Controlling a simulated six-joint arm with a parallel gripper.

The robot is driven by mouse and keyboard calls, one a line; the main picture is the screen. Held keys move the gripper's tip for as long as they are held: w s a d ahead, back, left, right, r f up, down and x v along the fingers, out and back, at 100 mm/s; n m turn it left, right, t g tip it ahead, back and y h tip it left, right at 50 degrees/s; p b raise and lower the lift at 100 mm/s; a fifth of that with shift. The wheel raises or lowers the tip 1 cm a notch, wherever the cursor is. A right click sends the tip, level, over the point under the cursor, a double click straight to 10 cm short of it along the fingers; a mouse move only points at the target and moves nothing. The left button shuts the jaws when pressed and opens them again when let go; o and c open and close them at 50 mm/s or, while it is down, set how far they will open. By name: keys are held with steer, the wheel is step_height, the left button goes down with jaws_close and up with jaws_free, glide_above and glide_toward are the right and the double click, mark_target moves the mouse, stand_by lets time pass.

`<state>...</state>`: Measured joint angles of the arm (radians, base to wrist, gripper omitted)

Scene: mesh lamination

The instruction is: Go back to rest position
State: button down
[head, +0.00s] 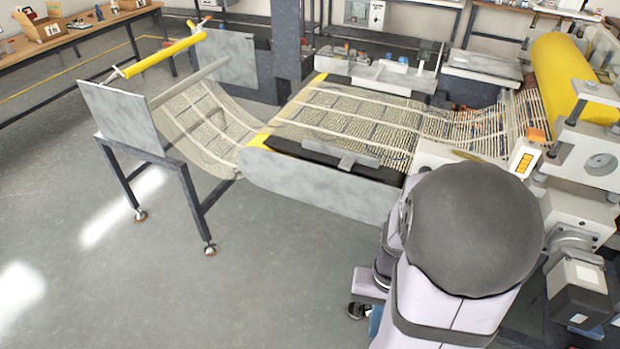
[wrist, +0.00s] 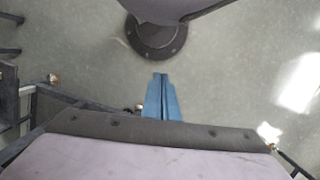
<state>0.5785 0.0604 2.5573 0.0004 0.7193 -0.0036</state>
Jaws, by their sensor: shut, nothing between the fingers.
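My gripper (wrist: 160,78) shows in the wrist view as two blue fingers, shut together with nothing between them. It is over the bare grey floor, close to the round dark base of my own arm. In the head view a small blue part of it (head: 375,320) shows at the bottom, mostly hidden behind my arm. My arm is folded at the front right, in front of the laminating line. The mesh (head: 350,103) runs over the line's bed, apart from my gripper.
The mesh sags from the bed to a left stand (head: 120,115) with a yellow roller (head: 165,55). A large yellow roller (head: 562,80) and machine blocks (head: 590,160) are at the right. The bed's front panel (head: 315,188) is left of my arm. The floor at front left is clear.

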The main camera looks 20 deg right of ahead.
steer(key=w+a+r+n+t, duration=0.1)
steer(key=w+a+r+n, duration=0.1)
steer(key=a, duration=0.3)
steer(key=w+a+r+n+h, duration=0.1)
steer(key=w+a+r+n, duration=0.1)
steer(key=w+a+n, duration=0.2)
steer(key=shift+w+a+r+n+t+p, duration=0.2)
steer(key=shift+a+r+n+t+p, duration=0.15)
steer(key=shift+a, duration=0.2)
step_height(320, 180, down, 34)
steer(key=b, duration=3.4)
steer(key=shift+r, duration=0.15)
